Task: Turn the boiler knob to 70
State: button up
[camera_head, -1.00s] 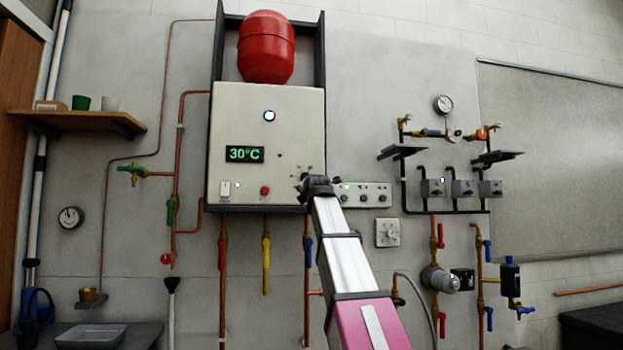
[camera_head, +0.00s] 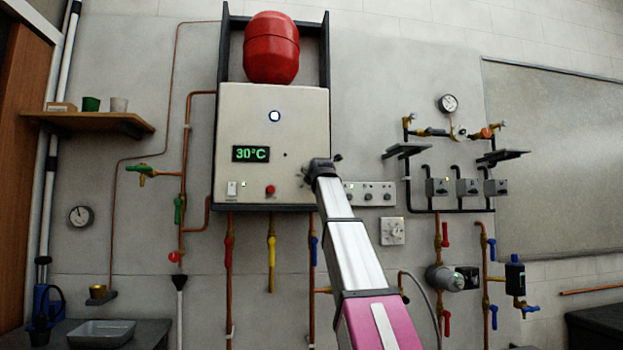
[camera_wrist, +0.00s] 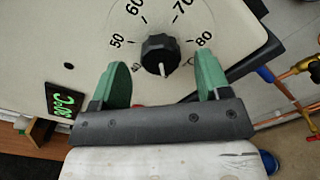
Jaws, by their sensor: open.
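The white boiler (camera_head: 255,125) hangs on the wall, and its green display (camera_head: 251,154) reads 30°C. In the wrist view the black boiler knob (camera_wrist: 160,50) sits on a dial (camera_wrist: 155,17) marked 50, 60, 70 and 80. Its white pointer line points down in the picture, away from 70. My gripper (camera_wrist: 163,66) is open, with one green finger left of the knob and one right, a gap showing on each side. The lower dial is partly hidden by the gripper. In the head view my gripper (camera_head: 320,167) covers the knob at the boiler's lower right.
A grey control panel (camera_head: 369,193) with small knobs is right of the boiler's lower edge. Pipes with red, yellow and blue valve handles run below. A red tank (camera_head: 271,48) sits on top. A thermostat dial (camera_head: 392,231) is lower right.

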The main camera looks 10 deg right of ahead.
jog(key=shift+w, duration=1.35)
jog(key=c, duration=0.9)
jog(key=shift+c, duration=0.2)
